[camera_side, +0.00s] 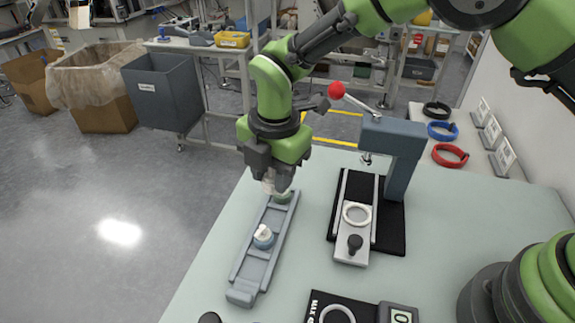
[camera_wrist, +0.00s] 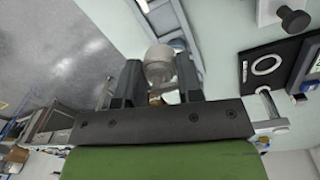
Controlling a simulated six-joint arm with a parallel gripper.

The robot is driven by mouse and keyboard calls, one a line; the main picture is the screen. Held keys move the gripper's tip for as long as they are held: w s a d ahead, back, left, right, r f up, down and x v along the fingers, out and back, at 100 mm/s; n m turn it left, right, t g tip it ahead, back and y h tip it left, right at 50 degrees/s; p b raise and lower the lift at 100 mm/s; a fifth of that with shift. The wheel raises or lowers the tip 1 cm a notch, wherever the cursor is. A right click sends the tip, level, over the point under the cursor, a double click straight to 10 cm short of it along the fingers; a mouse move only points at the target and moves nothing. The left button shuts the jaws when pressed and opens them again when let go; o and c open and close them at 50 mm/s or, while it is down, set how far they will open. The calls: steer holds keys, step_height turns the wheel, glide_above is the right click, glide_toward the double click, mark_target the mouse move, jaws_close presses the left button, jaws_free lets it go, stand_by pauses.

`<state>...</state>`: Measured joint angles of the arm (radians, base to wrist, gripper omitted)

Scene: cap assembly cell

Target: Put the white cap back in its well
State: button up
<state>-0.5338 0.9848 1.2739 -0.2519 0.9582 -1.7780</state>
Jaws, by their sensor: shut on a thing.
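My gripper (camera_side: 272,188) is above the far end of the blue-grey tray (camera_side: 256,262) in the side view. It is shut on a whitish round piece, the white cap (camera_wrist: 158,68), which shows between the two fingers in the wrist view. In the side view only a little of the cap shows below the fingers. A green round piece (camera_side: 283,198) sits at the far end of the tray, just beside and below the fingertips. A second whitish piece on a blue round base (camera_side: 264,237) stands in the tray's middle. I cannot tell whether the held cap touches the tray.
A press (camera_side: 398,150) with a red-knobbed lever (camera_side: 337,91) stands right of the tray, with a white ring (camera_side: 357,214) on its slide. A scale-like display (camera_side: 399,314) is at the front. Red, blue and black rings lie at the back right.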

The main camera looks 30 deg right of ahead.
steer(key=shift+a+f, duration=0.1)
steer(key=shift+f, duration=0.35)
glide_above(273, 219)
steer(key=shift+s+f, duration=0.1)
steer(key=shift+f, duration=2.8)
steer(key=shift+f, duration=0.3)
steer(key=shift+f, duration=0.3)
steer(key=shift+f, duration=0.1)
steer(key=o, duration=0.7)
steer(key=shift+o, duration=0.2)
steer(key=shift+r, duration=3.5)
